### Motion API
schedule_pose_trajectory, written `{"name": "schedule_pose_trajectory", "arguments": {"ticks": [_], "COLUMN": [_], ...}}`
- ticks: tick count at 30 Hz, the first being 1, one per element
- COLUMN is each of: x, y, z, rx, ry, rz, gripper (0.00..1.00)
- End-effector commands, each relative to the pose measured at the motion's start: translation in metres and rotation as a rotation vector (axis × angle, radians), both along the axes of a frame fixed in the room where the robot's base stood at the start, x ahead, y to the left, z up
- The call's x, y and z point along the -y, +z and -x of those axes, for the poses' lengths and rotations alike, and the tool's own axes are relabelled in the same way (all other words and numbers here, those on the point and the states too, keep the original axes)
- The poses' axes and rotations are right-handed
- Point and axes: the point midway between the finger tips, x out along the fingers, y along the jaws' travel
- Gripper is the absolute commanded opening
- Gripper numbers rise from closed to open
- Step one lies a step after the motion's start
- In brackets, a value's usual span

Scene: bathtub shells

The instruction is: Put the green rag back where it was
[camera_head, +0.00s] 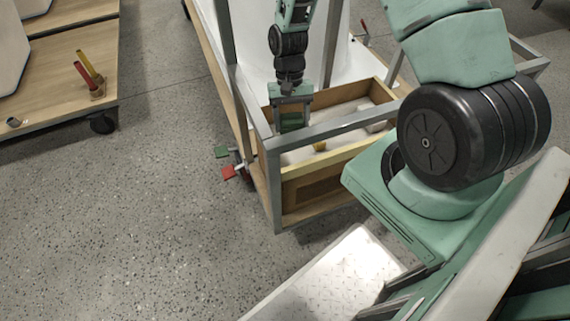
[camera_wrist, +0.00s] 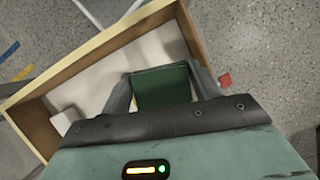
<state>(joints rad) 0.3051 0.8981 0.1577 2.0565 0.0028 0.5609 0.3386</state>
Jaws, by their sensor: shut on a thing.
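My gripper (camera_head: 291,112) points down at the left end of an open wooden box (camera_head: 318,158) built into the end of a metal-framed cart. In the wrist view, my gripper (camera_wrist: 160,78) is shut on a folded dark green rag (camera_wrist: 162,90), with one finger on each side. The green rag also shows between the fingers in the head view (camera_head: 292,122). In the wrist view it hangs over the pale floor of the box (camera_wrist: 105,78), near one end wall. I cannot tell whether it touches the box floor.
Metal rails (camera_head: 335,130) and posts surround the box. A wooden cart (camera_head: 75,75) stands left, beyond clear floor.

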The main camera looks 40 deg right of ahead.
Motion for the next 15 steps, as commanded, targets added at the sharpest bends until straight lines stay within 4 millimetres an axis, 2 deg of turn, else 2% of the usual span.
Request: {"name": "schedule_pose_trajectory", "arguments": {"ticks": [1, 11, 15], "x": [0.003, 0.008, 0.008], "y": [-0.017, -0.025, -0.044], "z": [0.001, 0.007, 0.008], "rx": [0.001, -0.003, -0.008], "ry": [-0.032, -0.144, -0.151], "rz": [0.000, -0.004, -0.006], "gripper": [0.43, 0.43, 0.43]}}
